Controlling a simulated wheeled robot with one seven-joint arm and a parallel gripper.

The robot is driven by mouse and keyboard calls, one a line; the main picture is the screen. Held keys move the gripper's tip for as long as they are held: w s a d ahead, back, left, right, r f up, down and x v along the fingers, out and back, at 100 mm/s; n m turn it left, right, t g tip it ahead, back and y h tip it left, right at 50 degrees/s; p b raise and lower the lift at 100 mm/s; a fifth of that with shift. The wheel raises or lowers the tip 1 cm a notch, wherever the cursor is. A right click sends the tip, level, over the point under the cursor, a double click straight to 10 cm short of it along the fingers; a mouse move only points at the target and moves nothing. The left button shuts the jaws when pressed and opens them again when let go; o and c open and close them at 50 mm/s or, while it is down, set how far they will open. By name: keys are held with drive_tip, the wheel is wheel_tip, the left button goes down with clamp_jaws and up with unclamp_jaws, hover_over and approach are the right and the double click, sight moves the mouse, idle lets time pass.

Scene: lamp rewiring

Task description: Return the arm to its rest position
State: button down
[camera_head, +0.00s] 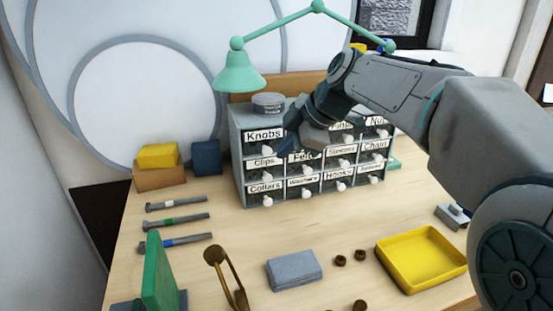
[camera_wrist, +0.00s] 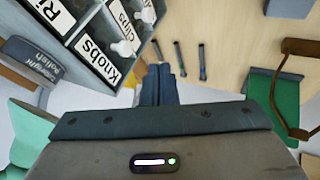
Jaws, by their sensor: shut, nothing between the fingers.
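My arm reaches in from the right in the head view, and my gripper (camera_head: 308,133) is in front of the upper part of the drawer cabinet (camera_head: 237,145). In the wrist view my gripper (camera_wrist: 158,72) shows its two dark fingers together, with nothing between them. The cabinet also shows in the wrist view (camera_wrist: 75,22) at the upper left, with labels such as Knobs and Clips. My wrist hides part of the cabinet's upper drawers in the head view.
A green lamp (camera_head: 238,75) arches over the cabinet. A round tin (camera_head: 268,103) stands on top of it. Several screwdriver-like tools (camera_head: 176,221) lie left. A yellow tray (camera_head: 424,256), a grey block (camera_head: 294,269), a brass piece (camera_head: 226,272) and a green upright plate (camera_head: 158,275) are in front.

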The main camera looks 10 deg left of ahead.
drive_tip(key=v, duration=0.5)
drive_tip(key=s+d+f+m+h+p, duration=0.1)
drive_tip(key=s+d+f+m+h, duration=0.1)
drive_tip(key=s+d+f+m, duration=0.4)
drive_tip(key=s+d+f+m+h+p, duration=0.1)
drive_tip(key=s+d+f+m+h, duration=0.1)
drive_tip(key=s+d+f+m, duration=0.4)
drive_tip(key=s+d+f+m+h+p, duration=0.1)
drive_tip(key=s+d+f+m+h, duration=0.1)
drive_tip(key=s+d+f+m, duration=0.5)
drive_tip(key=shift+s+d+m+h, duration=0.1)
drive_tip(key=shift+d+m+h, duration=0.2)
drive_tip(key=shift+m, duration=0.55)
drive_tip(key=shift+s+d+m+h, duration=0.15)
drive_tip(key=shift+d+m, duration=0.2)
drive_tip(key=shift+m, duration=0.5)
